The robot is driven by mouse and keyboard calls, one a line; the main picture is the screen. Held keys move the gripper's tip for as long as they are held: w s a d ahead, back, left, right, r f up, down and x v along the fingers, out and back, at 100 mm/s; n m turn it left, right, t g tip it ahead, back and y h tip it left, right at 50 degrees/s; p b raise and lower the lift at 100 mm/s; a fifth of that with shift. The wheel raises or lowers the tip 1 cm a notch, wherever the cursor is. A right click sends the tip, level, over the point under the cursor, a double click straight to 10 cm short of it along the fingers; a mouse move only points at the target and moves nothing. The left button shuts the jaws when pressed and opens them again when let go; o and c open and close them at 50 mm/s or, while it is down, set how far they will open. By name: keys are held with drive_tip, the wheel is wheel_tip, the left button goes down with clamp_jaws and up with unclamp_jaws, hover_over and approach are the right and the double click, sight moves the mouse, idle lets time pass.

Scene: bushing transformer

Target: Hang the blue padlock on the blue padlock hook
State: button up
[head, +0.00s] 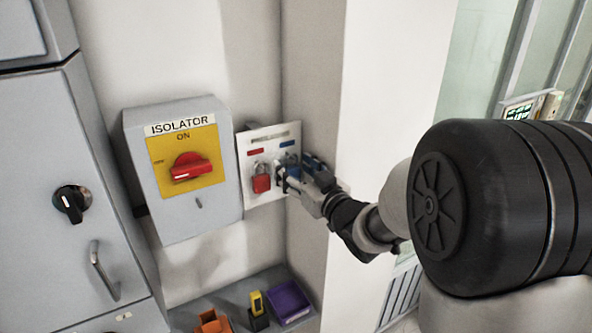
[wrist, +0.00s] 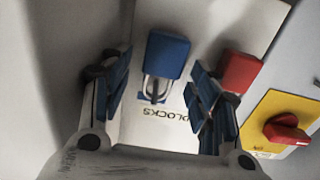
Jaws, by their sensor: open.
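The blue padlock (wrist: 167,55) is against the white padlock board (wrist: 190,20), its shackle over the blue label in the wrist view. It looks hung there, though the blue hook itself is too small to make out. My gripper (wrist: 158,82) is open, with one finger on each side of the padlock and visible gaps between. In the head view my gripper (head: 298,174) is at the right half of the board (head: 268,136) and partly hides the blue padlock. The blue label (head: 287,144) shows above it.
A red padlock (head: 261,181) hangs close on the left in the head view, near one finger in the wrist view. The isolator box (head: 215,215) with a red handle is left of the board. A wall corner is close on the right. Coloured bins stand below.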

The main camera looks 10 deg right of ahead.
drive_tip(key=v, duration=1.2)
drive_tip(key=s+d+f+m+g+h+b, duration=0.35)
drive_tip(key=s+f+g+h+b, duration=0.2)
drive_tip(key=s+f+h, duration=0.2)
drive_tip(key=s+a+f+g+y+b, duration=0.1)
drive_tip(key=s+a+f+g, duration=0.2)
drive_tip(key=s, duration=0.6)
drive_tip(key=s+a+f+g+y+b, duration=0.1)
drive_tip(key=s+a+f+g, duration=0.2)
drive_tip(key=s, duration=0.7)
drive_tip(key=shift+a+f+g+b, duration=0.35)
drive_tip(key=shift+f+g, duration=0.2)
drive_tip(key=shift+f, duration=0.15)
